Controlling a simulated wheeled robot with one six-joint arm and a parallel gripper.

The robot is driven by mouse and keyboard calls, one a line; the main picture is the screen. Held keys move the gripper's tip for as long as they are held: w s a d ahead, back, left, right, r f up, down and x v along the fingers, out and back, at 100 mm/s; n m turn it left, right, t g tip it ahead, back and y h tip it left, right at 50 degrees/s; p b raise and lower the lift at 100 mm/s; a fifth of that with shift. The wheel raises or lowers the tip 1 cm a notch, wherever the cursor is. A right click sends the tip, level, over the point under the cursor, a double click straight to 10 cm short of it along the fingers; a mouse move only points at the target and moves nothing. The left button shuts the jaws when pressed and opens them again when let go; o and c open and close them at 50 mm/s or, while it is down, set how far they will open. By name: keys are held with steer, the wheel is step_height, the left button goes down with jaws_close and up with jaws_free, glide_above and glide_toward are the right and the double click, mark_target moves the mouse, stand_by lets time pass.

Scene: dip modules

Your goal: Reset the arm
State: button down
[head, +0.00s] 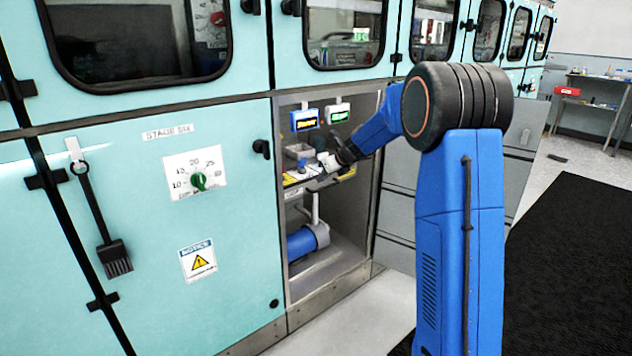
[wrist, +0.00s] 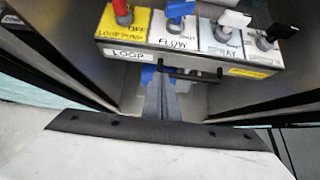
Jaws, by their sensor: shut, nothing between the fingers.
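My arm (head: 458,220) is blue with a black joint and reaches left into the open bay of the teal cabinet. My gripper (wrist: 160,76) is shut and empty, with its fingers together just in front of the switch panel (wrist: 198,59). Whether the fingertips touch the panel front or the dark bar below it, I cannot tell. The panel carries a red knob (wrist: 122,12), a blue lever (wrist: 180,9), a white lever (wrist: 234,19) and a black lever (wrist: 280,32). Labels read LOOP PUMP, FLOW and SPRAY. In the head view the gripper is small and partly hidden among the panel parts.
Bay side walls stand close on both sides of the gripper. A blue pump (head: 303,243) sits below the panel, and two small displays (head: 305,120) hang above. An open grey door (head: 400,222) is right of the bay. A black mat (head: 580,250) covers clear floor.

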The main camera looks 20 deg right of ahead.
steer(key=s+a+r+n+g, duration=0.1)
steer(key=s+a+r+n, duration=0.3)
steer(key=s, duration=0.6)
steer(key=s+a+r+n, duration=0.1)
steer(key=s+r+n, duration=0.1)
steer(key=s+n, duration=0.6)
steer(key=s+a+r+n+g, duration=0.1)
steer(key=s+a+r+n, duration=0.2)
steer(key=s, duration=0.9)
steer(key=s+f+n+h, duration=0.1)
steer(key=s+f+n, duration=0.2)
steer(key=s+n, duration=0.5)
steer(key=s+f+n+g+h, duration=0.1)
steer(key=s+f+n, duration=0.3)
steer(key=s, duration=1.7)
steer(key=shift+s+d+f+n+g+h, duration=0.35)
steer(key=shift+n+h, duration=0.25)
steer(key=shift+n, duration=1.9)
steer(key=shift+w, duration=0.1)
